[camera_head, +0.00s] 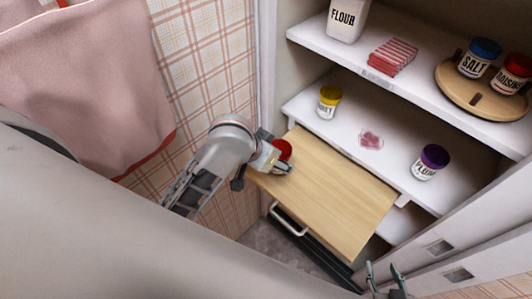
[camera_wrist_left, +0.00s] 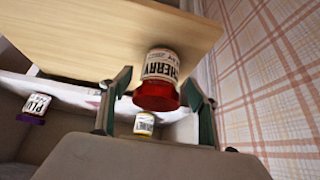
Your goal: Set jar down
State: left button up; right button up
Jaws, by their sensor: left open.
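The jar, labelled CHERRY with a red lid (camera_head: 282,149), stands at the left end of a pull-out wooden board (camera_head: 335,195). In the left wrist view the jar (camera_wrist_left: 161,66) appears upside down with its base against the board (camera_wrist_left: 95,28). My left gripper (camera_head: 280,164) is open around the jar. In the left wrist view its fingers (camera_wrist_left: 160,100) are on both sides of the jar, with a gap visible on each side. My right gripper (camera_head: 387,280) is at the bottom edge, its fingertips apart, and nothing shows between them.
Shelves behind the board hold a yellow-lidded jar (camera_head: 328,102), a purple-lidded plum jar (camera_head: 430,162) and a pinkish patch (camera_head: 371,140). Above are a flour container (camera_head: 347,18) and a round wooden tray (camera_head: 452,82) with salt and raisins jars. Most of the board is bare.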

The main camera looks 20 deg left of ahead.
pick_arm(q)
jog(key=v, duration=0.9)
jog(key=shift+s+r, duration=0.2)
jog(key=shift+r, duration=0.15)
